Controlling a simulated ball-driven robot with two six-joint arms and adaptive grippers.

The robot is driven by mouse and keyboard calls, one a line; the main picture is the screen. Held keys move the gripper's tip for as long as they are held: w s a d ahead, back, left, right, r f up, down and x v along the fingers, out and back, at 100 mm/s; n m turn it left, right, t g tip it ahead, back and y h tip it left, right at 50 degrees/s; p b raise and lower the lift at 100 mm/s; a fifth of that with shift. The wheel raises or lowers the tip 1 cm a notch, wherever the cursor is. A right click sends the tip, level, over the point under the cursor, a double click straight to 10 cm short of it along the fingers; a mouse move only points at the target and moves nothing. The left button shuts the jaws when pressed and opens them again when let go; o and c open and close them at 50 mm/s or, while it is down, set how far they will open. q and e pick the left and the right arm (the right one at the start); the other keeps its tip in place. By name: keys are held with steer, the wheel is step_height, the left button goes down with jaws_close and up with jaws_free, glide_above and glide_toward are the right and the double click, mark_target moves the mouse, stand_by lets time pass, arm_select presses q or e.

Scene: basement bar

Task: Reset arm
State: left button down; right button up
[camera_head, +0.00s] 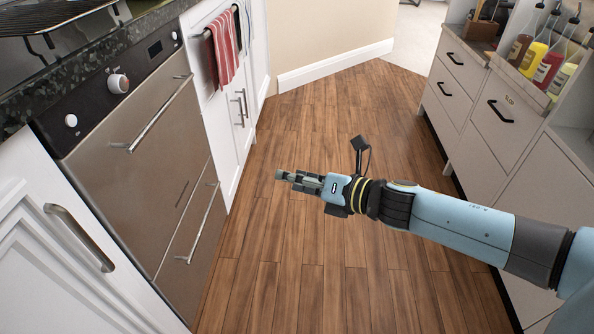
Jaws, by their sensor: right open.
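My right arm comes in from the right edge in light blue and black. My right gripper (282,175) is open and empty, pointing left over the wooden floor. It touches nothing, and it is apart from the oven and the cabinets. The exact gap between its fingers is hard to see from this angle. My left gripper is not in view.
A steel oven (145,150) with knobs and bar handles stands at the left. A striped towel (223,48) hangs beside it. White drawers (462,75) line the right, with bottles (548,62) on top. The wooden floor (300,260) between is clear.

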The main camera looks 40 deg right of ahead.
stand_by(0.3)
steer(key=s+d+f+m+g+h+p, duration=0.1)
steer(key=s+f+m+g+h+p, duration=0.35)
steer(key=s+f+m, duration=1.3)
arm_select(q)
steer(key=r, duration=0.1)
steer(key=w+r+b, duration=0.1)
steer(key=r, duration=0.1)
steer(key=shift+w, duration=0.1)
arm_select(e)
steer(key=s+f+m+g, duration=0.3)
steer(key=s+f+m, duration=0.1)
steer(key=s, duration=0.5)
steer(key=s+a+f+m+g, duration=0.1)
steer(key=s+f+m+g, duration=0.2)
steer(key=s, duration=0.6)
steer(key=s+f+m+g, duration=0.3)
steer(key=s+f+m, duration=0.2)
steer(key=s, duration=0.4)
steer(key=shift+a+f+g, duration=0.35)
steer(key=shift+a, duration=0.05)
steer(key=shift+s+h, duration=0.1)
steer(key=shift+h, duration=0.15)
